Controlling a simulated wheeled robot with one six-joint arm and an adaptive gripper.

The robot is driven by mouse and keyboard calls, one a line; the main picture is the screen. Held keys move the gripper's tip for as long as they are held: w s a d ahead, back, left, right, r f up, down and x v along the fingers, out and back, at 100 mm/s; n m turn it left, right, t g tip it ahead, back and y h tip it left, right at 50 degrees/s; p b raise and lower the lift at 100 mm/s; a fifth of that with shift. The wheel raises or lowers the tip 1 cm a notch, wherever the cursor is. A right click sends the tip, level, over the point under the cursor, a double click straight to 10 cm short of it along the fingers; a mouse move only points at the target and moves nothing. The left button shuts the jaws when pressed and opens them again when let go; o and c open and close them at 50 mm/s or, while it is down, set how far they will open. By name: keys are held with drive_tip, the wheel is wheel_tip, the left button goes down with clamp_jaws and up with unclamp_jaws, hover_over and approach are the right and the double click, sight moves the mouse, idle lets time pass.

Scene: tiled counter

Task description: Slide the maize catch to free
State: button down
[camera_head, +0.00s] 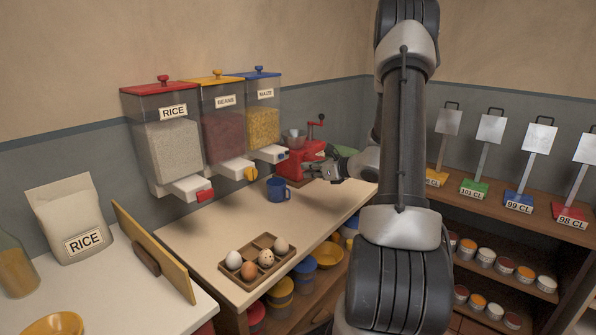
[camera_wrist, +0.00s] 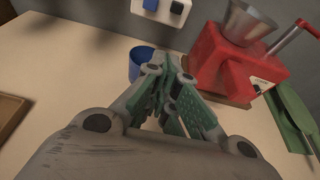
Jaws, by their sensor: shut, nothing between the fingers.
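The maize dispenser (camera_head: 263,122) hangs on the wall, third in a row, with a blue lid and yellow grain inside. Its white outlet (camera_head: 268,154) carries a small blue catch (camera_head: 283,155) at the front. In the wrist view the outlet (camera_wrist: 163,10) shows at the top edge, with a blue part (camera_wrist: 151,4) and a dark blue knob (camera_wrist: 177,8). I cannot tell the catch's exact position. My gripper (camera_head: 308,172) is shut and empty, above the counter, to the right of and below the catch, apart from it. Its fingers also show in the wrist view (camera_wrist: 168,62).
A blue mug (camera_head: 278,189) stands on the counter (camera_head: 217,270) beside and below my gripper. A red grinder (camera_head: 301,155) stands close behind it. The rice (camera_head: 167,146) and beans (camera_head: 224,137) dispensers hang to the left. An egg tray (camera_head: 235,275) sits near the counter's front.

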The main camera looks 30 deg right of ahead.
drive_tip(key=shift+v, duration=1.3)
drive_tip(key=s+a+n+g+y, duration=0.1)
drive_tip(key=s+a+n+g, duration=0.4)
drive_tip(key=s+n, duration=0.4)
drive_tip(key=s+a+n+g+y, duration=0.2)
drive_tip(key=s+a+n+g, duration=0.4)
drive_tip(key=s, duration=0.5)
drive_tip(key=s+r+n+g+h, duration=0.2)
drive_tip(key=s+r+n+h, duration=0.45)
drive_tip(key=s+n, duration=0.4)
drive_tip(key=a+r+n+t+h, duration=0.1)
drive_tip(key=a+r+n+t, duration=0.3)
drive_tip(key=r, duration=0.5)
drive_tip(key=shift+s+n, duration=0.5)
drive_tip(key=shift+n, duration=0.75)
